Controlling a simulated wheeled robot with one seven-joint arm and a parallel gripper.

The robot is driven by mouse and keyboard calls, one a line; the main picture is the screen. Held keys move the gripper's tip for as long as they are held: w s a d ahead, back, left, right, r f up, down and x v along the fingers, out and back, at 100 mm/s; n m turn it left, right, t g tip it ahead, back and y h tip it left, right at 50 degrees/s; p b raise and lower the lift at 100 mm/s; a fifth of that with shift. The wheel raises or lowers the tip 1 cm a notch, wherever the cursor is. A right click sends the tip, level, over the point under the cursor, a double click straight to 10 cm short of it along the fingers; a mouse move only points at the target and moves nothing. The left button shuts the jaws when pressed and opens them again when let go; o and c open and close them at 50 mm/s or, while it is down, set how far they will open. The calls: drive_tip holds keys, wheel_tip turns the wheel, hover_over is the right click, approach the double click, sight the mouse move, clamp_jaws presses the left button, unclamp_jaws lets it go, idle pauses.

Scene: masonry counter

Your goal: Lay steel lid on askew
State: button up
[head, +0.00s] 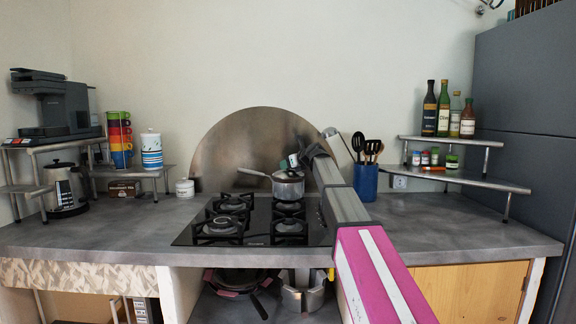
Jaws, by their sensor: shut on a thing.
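A steel saucepan (289,190) stands on the back right burner of the black gas hob (190,237), its long handle (253,172) pointing left. The steel lid (285,175) is at the pan's top, small in the head view and partly hidden by my gripper. My gripper (294,162) is directly above the pan, reaching in from the right, and is shut on the lid. Its fingertips are small and partly covered by my wrist. I cannot tell whether the lid rests on the rim or hangs just above it, nor how far it is tilted.
A half-round metal splash plate (235,145) stands behind the hob. A blue utensil pot (365,182) is to the right of my arm. Shelves with bottles (442,112) stand at the far right, with stacked mugs (120,140) at the left. The left counter (110,230) is clear.

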drive_tip(key=shift+f, duration=0.35)
idle(0.5)
drive_tip(key=o, duration=1)
drive_tip(key=shift+o, duration=0.2)
